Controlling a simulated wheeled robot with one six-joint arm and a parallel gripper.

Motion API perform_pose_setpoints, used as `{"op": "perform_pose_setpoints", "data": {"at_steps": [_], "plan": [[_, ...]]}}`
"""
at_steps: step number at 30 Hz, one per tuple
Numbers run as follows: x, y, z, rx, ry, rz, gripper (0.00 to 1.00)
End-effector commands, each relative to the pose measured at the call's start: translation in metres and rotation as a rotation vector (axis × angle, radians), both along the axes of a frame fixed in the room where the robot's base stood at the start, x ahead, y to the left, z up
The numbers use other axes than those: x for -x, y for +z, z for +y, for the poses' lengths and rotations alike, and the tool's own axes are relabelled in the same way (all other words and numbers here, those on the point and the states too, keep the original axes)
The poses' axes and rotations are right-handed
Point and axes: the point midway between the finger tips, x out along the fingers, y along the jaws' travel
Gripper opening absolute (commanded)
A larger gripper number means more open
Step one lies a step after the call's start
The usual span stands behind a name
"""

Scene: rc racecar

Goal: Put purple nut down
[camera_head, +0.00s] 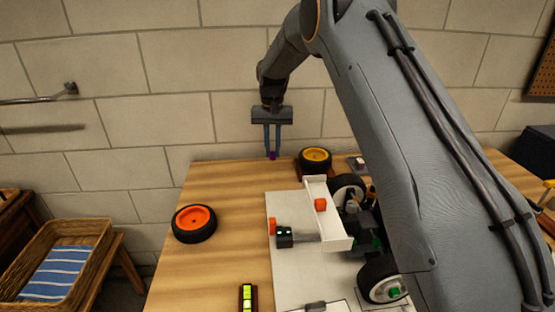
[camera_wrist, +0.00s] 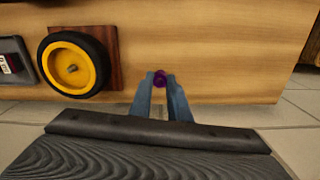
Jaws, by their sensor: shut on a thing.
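My gripper (camera_head: 272,154) hangs pointing down near the far edge of the wooden table (camera_head: 225,193). Its two blue fingers are shut on the small purple nut (camera_head: 272,155). In the wrist view the purple nut (camera_wrist: 160,78) sits between the fingertips, with the bare table top beyond it. The gap between the nut and the table top is hard to judge.
A yellow-rimmed wheel (camera_head: 315,158) lies on a dark wooden block to the right of my gripper. An orange-rimmed wheel (camera_head: 194,223) lies at the left. The white racecar (camera_head: 333,222) stands at the middle right, partly behind my arm. A wicker basket (camera_head: 60,262) is off the table at left.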

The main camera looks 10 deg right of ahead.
Motion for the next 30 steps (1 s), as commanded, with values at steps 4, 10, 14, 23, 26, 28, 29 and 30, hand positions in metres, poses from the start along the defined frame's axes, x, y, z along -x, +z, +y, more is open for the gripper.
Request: {"op": "perform_pose_setpoints", "data": {"at_steps": [4,10,14,23,26,28,29,30], "plan": [[0.000,-0.010,0.000,0.000,0.000,0.000,0.00],[0.001,-0.034,0.000,0.001,0.000,0.002,0.00],[0.000,-0.045,0.000,0.000,0.000,-0.001,0.00],[0.000,-0.047,0.000,0.000,0.000,-0.001,0.00],[0.000,-0.048,0.000,0.000,0.000,-0.001,0.23],[0.000,-0.048,0.000,0.000,0.000,-0.001,0.35],[0.000,-0.048,0.000,0.000,0.000,-0.001,0.35],[0.000,-0.048,0.000,0.000,0.000,-0.001,0.35]]}}
